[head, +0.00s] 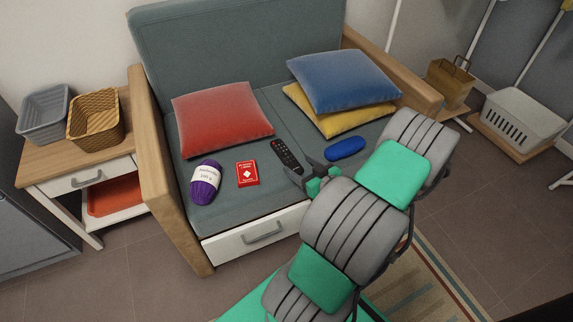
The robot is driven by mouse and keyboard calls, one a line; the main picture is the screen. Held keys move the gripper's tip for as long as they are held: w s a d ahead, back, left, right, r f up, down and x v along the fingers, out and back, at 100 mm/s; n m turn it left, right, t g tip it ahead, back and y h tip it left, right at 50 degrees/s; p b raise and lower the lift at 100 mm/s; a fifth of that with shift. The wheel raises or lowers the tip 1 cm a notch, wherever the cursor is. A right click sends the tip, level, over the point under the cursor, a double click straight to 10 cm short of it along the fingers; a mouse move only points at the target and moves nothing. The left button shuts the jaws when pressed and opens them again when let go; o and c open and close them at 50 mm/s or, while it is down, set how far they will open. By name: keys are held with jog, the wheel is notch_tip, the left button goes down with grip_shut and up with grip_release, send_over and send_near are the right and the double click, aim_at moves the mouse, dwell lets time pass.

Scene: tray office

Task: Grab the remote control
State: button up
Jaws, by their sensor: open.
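The black remote control (286,154) lies on the grey-green sofa seat (235,212), near the middle. It has small buttons, and one red button shows near its upper end. My gripper (306,180) is just below the lower end of the remote, close to the seat's front. Its jaws are open, and I see nothing held in them. My arm comes in from the lower right. The gripper is small in view, and I cannot tell whether it touches the remote.
A red card box (247,174) and purple yarn (205,183) lie left of the remote; a blue oval case (345,149) lies right. Red (222,119), blue (343,80) and yellow (338,119) cushions sit behind. Wooden armrests (163,170) bound the seat. A rug (440,275) lies in front.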

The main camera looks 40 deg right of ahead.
aim_at(287, 156)
jog(key=b+x, duration=0.1)
jog(key=x, duration=0.5)
jog(key=shift+b, duration=0.4)
jog(key=shift+r, duration=0.1)
grip_shut()
